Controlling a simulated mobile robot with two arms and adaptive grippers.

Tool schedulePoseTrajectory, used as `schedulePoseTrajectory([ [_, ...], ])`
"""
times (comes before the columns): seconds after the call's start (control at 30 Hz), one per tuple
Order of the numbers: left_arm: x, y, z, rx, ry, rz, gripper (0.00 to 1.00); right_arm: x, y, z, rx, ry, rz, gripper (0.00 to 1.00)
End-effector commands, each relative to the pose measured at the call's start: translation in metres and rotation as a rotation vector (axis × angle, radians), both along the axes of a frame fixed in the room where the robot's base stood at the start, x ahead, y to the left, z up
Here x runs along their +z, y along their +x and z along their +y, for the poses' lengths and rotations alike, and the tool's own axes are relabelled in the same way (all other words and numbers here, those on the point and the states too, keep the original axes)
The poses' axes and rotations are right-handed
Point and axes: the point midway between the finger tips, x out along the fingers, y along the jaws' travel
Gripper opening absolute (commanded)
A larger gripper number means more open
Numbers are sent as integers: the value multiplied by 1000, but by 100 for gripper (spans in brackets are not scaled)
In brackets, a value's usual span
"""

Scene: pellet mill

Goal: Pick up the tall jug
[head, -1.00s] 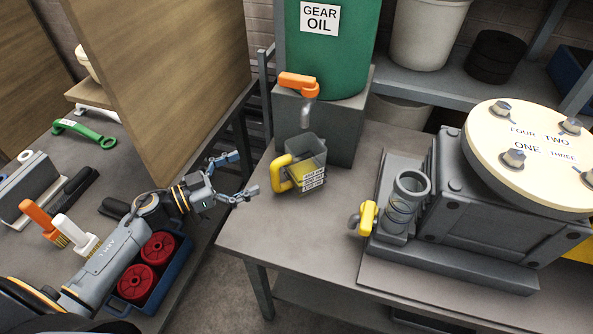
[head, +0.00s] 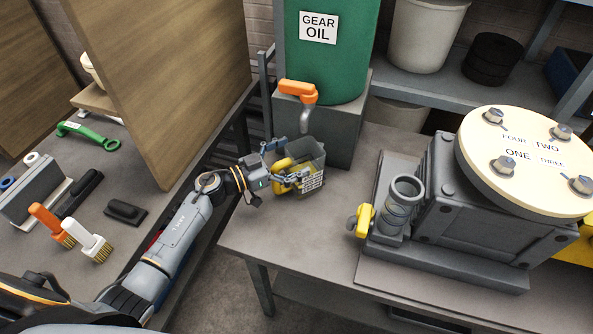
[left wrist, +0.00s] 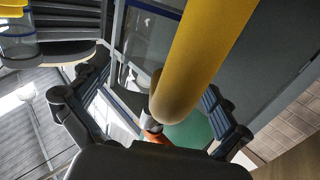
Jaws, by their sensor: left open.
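The tall jug (head: 315,164) is a grey, see-through container with a yellow handle (head: 281,164) and a white label. It stands upright on the table below the orange-handled tap. My left gripper (head: 288,163) is open at the jug's left side, with its fingers on either side of the handle. In the left wrist view the yellow handle (left wrist: 200,55) runs between the two open fingers (left wrist: 150,105). I cannot tell whether the fingers touch it. My right gripper is not in view.
The green gear oil drum (head: 325,60) stands on a grey block behind the jug, its orange tap (head: 298,93) above. The grey machine with a cream lid (head: 530,160) is at the right. The bench (head: 110,195) at left holds brushes and tools. The table front is clear.

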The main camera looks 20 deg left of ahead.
Motion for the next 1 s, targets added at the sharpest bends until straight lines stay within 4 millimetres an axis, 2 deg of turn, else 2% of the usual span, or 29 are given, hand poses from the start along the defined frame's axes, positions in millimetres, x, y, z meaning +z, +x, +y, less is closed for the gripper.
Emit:
schedulePoseTrajectory([
  [0.3,-1,5,-5,-1,1,0,100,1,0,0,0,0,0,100],
  [0.7,-1,5,-5,-1,1,1,18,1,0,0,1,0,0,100],
  [1.0,2,5,-5,-1,1,-2,17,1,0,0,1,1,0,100],
])
